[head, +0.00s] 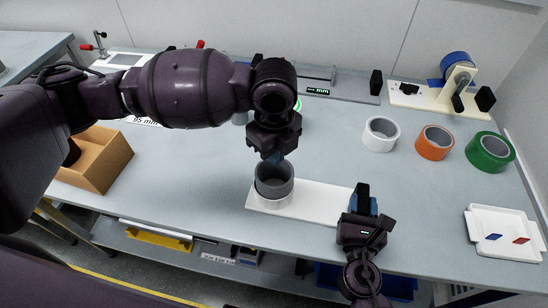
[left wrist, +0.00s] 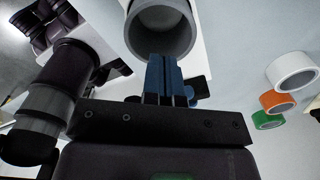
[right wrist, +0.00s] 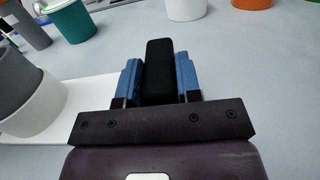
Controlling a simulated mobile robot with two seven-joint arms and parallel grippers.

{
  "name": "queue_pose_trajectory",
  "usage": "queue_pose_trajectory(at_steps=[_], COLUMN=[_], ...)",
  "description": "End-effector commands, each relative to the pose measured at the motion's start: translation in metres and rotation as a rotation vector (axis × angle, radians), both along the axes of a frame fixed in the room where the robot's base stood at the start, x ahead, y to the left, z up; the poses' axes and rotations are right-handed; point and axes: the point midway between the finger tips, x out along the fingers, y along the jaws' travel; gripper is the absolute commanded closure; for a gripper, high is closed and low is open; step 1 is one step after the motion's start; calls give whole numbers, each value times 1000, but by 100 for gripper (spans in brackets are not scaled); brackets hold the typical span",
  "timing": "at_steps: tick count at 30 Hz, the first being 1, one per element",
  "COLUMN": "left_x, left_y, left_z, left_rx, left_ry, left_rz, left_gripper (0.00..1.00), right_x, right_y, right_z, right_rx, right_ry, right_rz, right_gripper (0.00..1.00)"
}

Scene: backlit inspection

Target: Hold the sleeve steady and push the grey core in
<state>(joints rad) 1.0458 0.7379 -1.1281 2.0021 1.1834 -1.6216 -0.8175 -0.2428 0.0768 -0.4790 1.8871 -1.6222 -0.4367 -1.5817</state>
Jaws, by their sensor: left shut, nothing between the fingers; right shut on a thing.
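The grey core (head: 274,178) stands upright as an open ring, its upper part showing above the white sleeve (head: 268,202). The sleeve stands near the left end of a white board (head: 318,203). My left gripper (head: 275,158) is shut and empty, with its blue fingertips close to the core's far rim; I cannot tell whether they touch. The core's hollow end (left wrist: 162,28) shows just beyond these fingers in the left wrist view. My right gripper (head: 363,205) is shut on a black upright block (right wrist: 160,70) at the board's right end. The core's lower part is hidden.
White (head: 381,134), orange (head: 434,143) and green (head: 490,151) rolls stand at the right. A white tray (head: 505,251) with small pieces is at the front right. A cardboard box (head: 105,165) is at the left. The table between board and rolls is clear.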

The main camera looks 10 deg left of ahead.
Motion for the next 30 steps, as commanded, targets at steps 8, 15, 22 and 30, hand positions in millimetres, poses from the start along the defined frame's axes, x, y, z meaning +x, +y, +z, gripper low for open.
queue_pose_trajectory(at_steps=[8,15,22,30], left_x=[1,0,-1,-1], left_y=[0,0,0,0], left_z=[54,86,97,96], left_rx=[-1,1,0,1], left_ry=[-4,-2,-1,-1], left_rz=[0,-1,0,0], left_gripper=[100,100,100,100], right_x=[-1,-1,-1,-1], right_y=[0,0,0,0], right_z=[-3,-3,-3,-3], right_rx=[-2,-1,-1,-1], right_ry=[6,6,6,6], right_rz=[0,0,0,0], right_gripper=[97,97,97,97])
